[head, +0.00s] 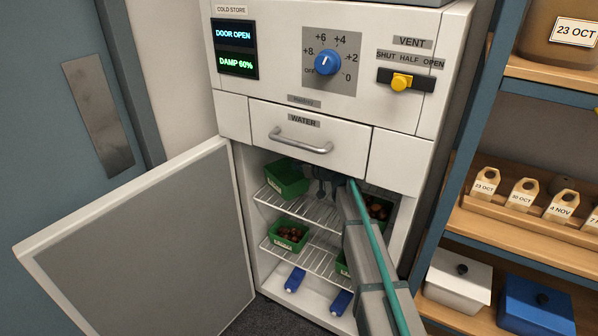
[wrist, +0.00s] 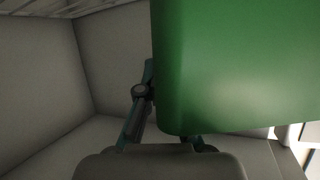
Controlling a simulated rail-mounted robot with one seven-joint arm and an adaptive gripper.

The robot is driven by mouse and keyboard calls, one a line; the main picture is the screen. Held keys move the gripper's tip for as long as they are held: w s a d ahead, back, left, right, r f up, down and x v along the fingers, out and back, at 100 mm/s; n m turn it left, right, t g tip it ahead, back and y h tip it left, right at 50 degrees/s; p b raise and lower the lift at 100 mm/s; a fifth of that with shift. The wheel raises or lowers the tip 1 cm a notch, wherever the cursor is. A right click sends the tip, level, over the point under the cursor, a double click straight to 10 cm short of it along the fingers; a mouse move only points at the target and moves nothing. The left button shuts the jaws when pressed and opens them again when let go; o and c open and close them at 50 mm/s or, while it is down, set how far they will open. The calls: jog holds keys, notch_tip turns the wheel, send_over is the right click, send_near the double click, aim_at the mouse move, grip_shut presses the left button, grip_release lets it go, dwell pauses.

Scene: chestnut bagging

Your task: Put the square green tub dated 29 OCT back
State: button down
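A square green tub (head: 287,180) is at the left of the upper wire shelf in the open cold store. No chestnuts show in it, and its label is too small to read. My gripper (head: 325,184) is inside the cold store, just right of this tub. In the wrist view, a green tub wall (wrist: 235,65) fills the upper right, very close. One finger of my gripper (wrist: 148,92) shows beside its left edge; the other is mostly hidden behind it. I cannot tell whether the fingers grip it.
Green tubs of chestnuts stand on the lower shelf (head: 289,235) and at the upper right (head: 377,208), partly behind my arm. Two blue objects (head: 295,279) lie on the floor. The open door (head: 140,245) bounds the left. A shelf rack (head: 520,255) stands at right.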

jog(key=shift+w+f+p, duration=0.25)
jog(key=shift+w+f, duration=0.15)
jog(key=shift+f, duration=0.35)
jog(key=shift+w+f+p, duration=0.2)
jog(key=shift+w+f, duration=0.15)
jog(key=shift+f, duration=0.65)
jog(key=shift+f+b, duration=0.2)
jog(key=shift+b, duration=0.15)
jog(key=c, duration=1.3)
grip_release()
jog(key=shift+r+p, duration=0.2)
jog(key=shift+p, duration=0.1)
jog(key=b+v, duration=0.1)
jog(key=v, duration=0.6)
jog(key=shift+s+d+r, duration=0.1)
jog(key=shift+s+d, duration=0.05)
jog(key=shift+d, duration=0.05)
jog(key=shift+s, duration=0.1)
